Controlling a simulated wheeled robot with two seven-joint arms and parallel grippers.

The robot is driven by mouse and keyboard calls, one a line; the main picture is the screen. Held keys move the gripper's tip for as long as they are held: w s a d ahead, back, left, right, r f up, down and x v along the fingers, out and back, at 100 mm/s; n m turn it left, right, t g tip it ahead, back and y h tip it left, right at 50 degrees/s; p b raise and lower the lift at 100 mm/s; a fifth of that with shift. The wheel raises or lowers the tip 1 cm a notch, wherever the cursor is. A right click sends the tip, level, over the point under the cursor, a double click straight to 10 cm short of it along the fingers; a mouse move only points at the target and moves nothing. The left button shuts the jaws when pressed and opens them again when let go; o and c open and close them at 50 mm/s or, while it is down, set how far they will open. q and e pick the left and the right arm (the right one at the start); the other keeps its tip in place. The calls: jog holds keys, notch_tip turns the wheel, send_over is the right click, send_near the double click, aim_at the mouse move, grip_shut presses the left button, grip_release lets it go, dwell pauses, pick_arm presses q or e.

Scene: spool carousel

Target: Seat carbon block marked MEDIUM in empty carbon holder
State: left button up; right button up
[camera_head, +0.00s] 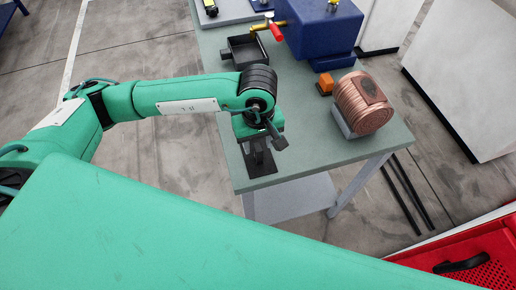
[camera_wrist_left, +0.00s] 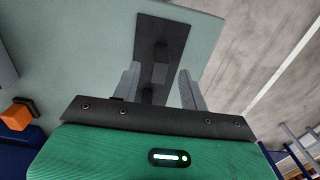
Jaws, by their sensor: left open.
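My left gripper (camera_head: 259,150) points down over the near left corner of the table, above a dark flat plate (camera_head: 262,168). In the left wrist view the open gripper (camera_wrist_left: 160,76) has its two grey fingers apart, on either side of a dark upright piece (camera_wrist_left: 160,50) on the dark plate (camera_wrist_left: 179,32). I cannot tell whether the fingers touch it. No MEDIUM marking is readable, and I cannot tell whether this dark piece is the carbon block or a holder. My right gripper is not in view.
A copper-wound spool (camera_head: 362,104) rests on a grey cradle (camera_head: 346,127) at the table's right. An orange block (camera_head: 325,84), a dark open tray (camera_head: 246,49) and a blue machine (camera_head: 318,30) stand farther back. The green tabletop (camera_head: 300,130) between plate and spool is clear.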

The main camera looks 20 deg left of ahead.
pick_arm(q)
jog(key=shift+f, duration=0.7)
grip_shut()
